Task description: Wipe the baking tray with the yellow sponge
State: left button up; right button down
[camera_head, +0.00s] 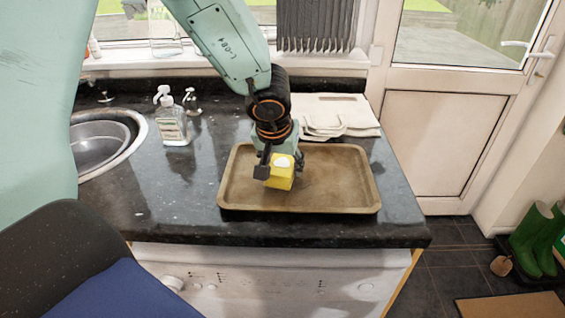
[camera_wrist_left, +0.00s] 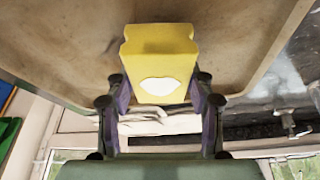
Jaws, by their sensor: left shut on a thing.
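The brown baking tray (camera_head: 340,180) lies on the dark granite worktop near its right end. The yellow sponge (camera_head: 279,178) is in my left gripper (camera_head: 279,170), over the left-middle part of the tray. In the left wrist view the sponge (camera_wrist_left: 160,60) sits between the two fingers of my left gripper (camera_wrist_left: 160,98), with a pale patch on its near face. The tray (camera_wrist_left: 235,40) fills the area behind it. I cannot tell whether the sponge touches the tray surface. My right gripper is not in view.
A clear pump bottle (camera_head: 172,122) stands left of the tray, by the round metal sink (camera_head: 100,145). Folded pale cloths (camera_head: 335,112) lie behind the tray. The worktop (camera_head: 180,205) left of the tray is clear. Green boots (camera_head: 535,240) stand on the floor at right.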

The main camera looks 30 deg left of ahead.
pick_arm(q)
jog(key=shift+f, duration=0.2)
jog(key=shift+w+f, duration=0.15)
jog(key=shift+f, duration=0.2)
jog(key=shift+f+b, duration=0.1)
jog(key=shift+b, duration=0.2)
jog(key=shift+f, duration=0.1)
jog(key=shift+d, duration=0.1)
